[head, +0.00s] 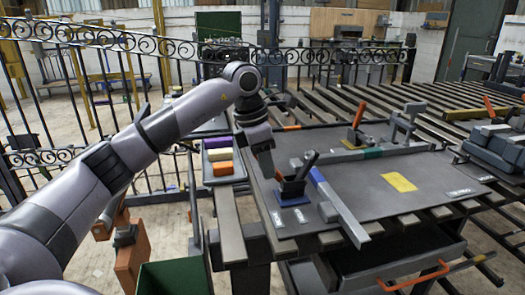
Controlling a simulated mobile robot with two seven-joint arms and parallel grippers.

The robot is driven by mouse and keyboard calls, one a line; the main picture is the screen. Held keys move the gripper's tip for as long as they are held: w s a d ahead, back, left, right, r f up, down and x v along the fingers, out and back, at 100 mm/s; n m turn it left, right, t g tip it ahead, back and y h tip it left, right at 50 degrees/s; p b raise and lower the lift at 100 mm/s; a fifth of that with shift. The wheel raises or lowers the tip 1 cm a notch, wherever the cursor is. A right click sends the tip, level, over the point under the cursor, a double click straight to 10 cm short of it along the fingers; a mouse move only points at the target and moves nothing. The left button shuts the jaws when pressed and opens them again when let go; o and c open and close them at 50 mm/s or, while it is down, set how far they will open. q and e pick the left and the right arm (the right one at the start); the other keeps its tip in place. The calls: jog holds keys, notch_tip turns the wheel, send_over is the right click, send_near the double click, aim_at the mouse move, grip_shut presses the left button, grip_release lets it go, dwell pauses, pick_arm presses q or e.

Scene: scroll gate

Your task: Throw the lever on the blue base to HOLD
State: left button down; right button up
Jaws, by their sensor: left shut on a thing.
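The blue base (293,201) lies on the left part of the dark grey table. A dark bracket stands on it, with a dark piece leaning up to the right. The lever's orange handle (279,177) shows only as a small patch at the left of the bracket. My left gripper (270,170) points down at this handle and is shut on it, partly hiding it. Small white labels (277,218) lie in front of the base; I cannot read them. My right gripper is not in view.
A blue and grey rail (336,205) runs close to the right of the base. Another orange-handled lever (359,116) stands on a yellow base farther back. Purple, yellow and orange blocks (222,168) sit left of the table. A yellow patch (398,182) lies on clear tabletop.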

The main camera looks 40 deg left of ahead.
aim_at(277, 170)
pick_arm(q)
jog(key=shift+w+d+r+g+p, duration=0.15)
jog(key=shift+r+g+p, duration=0.15)
jog(key=shift+r+p, duration=0.35)
jog(key=g+y+p, duration=0.1)
jog(key=p, duration=0.2)
jog(key=w+d+y+p, duration=0.1)
jog(key=p, duration=0.2)
jog(key=shift+w+r+g, duration=0.2)
jog(key=shift+r+g, duration=0.05)
jog(key=shift+g, duration=0.15)
jog(key=shift+w+d+g+y+p, duration=0.55)
jog(key=shift+g+y+p, duration=0.2)
jog(key=shift+p, duration=0.6)
jog(key=shift+f, duration=0.1)
jog(key=c, duration=1)
grip_release()
jog(key=shift+c, duration=0.2)
jog(key=b+v, duration=0.1)
jog(key=v, duration=0.6)
jog(key=shift+w, duration=0.15)
